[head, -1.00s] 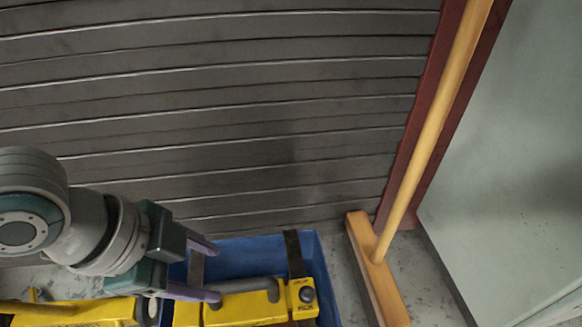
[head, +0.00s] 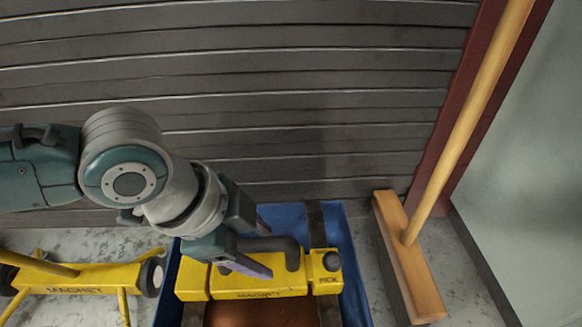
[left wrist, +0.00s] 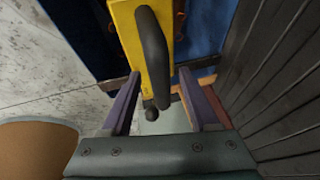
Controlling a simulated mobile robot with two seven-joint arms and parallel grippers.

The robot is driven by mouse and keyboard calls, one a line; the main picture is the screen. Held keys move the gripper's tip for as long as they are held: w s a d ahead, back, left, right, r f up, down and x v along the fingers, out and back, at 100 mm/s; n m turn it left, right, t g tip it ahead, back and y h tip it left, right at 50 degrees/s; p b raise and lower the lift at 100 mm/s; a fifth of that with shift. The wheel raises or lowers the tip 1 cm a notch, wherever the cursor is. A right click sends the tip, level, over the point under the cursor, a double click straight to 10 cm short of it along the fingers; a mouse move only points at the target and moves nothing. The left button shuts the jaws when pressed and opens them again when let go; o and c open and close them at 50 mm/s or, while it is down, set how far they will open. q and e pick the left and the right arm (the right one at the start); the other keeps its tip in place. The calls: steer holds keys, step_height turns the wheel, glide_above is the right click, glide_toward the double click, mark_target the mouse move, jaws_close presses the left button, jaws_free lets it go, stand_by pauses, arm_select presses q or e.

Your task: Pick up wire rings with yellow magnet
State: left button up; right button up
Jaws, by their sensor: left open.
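The yellow magnet (head: 250,285) is a bar with a dark handle and a "PICK" label by a dark knob (head: 331,261). It lies across the top of a blue bin (head: 355,290). My left gripper (head: 267,250) is open, its purple fingers on either side of the dark handle (head: 291,252). In the left wrist view the handle (left wrist: 152,55) runs between the open fingers (left wrist: 160,76); contact cannot be told. My right gripper is out of view.
A wooden push broom (head: 410,270) leans right of the bin. A yellow wheeled frame marked "MAGNET" (head: 75,277) stands left on the concrete floor. A grey slatted shutter (head: 250,90) rises close behind the bin.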

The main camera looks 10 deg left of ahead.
arm_select(q)
steer(key=shift+r, duration=0.1)
jaws_close()
stand_by(0.3)
stand_by(0.9)
steer(key=shift+r, duration=0.1)
